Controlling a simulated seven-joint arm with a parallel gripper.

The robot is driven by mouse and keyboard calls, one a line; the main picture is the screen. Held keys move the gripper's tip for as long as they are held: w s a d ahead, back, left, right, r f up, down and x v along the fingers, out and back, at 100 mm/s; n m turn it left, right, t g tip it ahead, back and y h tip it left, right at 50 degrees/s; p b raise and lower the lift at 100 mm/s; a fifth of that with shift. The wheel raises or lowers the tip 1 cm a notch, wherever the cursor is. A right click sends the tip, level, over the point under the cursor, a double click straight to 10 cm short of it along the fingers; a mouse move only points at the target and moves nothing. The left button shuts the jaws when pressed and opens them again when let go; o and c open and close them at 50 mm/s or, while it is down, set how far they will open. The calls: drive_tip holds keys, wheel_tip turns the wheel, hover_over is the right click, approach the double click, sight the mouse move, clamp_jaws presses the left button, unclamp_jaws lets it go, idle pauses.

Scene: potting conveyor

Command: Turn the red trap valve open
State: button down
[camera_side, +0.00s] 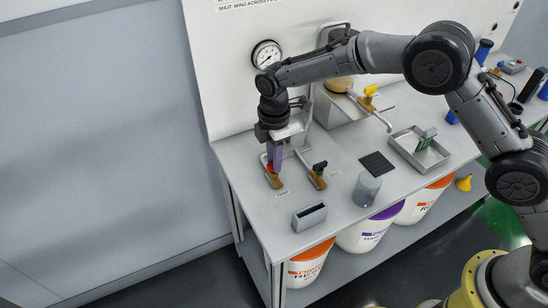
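The red trap valve (270,168) sits on a brass body (273,180) near the left end of the grey bench, by a small label. Only a little of its red wing shows. My gripper (274,160) points straight down right over it, with purple fingers at or just above the wing. The fingers hide most of the red part. I cannot tell whether they are closed on it, nor which way the wing is turned.
A black-handled valve (319,168) stands close to the right. A yellow-handled valve (370,91) and a pressure gauge (266,54) are behind. Buckets (308,268) stand below.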

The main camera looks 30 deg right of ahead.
drive_tip(key=shift+m, duration=0.3)
drive_tip(key=m, duration=0.3)
drive_tip(key=shift+m, duration=0.3)
drive_tip(key=m, duration=0.4)
drive_tip(key=shift+r+m, duration=0.1)
drive_tip(key=shift+m, duration=0.2)
drive_tip(key=m, duration=0.4)
drive_tip(key=shift+m, duration=2.5)
drive_tip(key=c, duration=0.9)
unclamp_jaws()
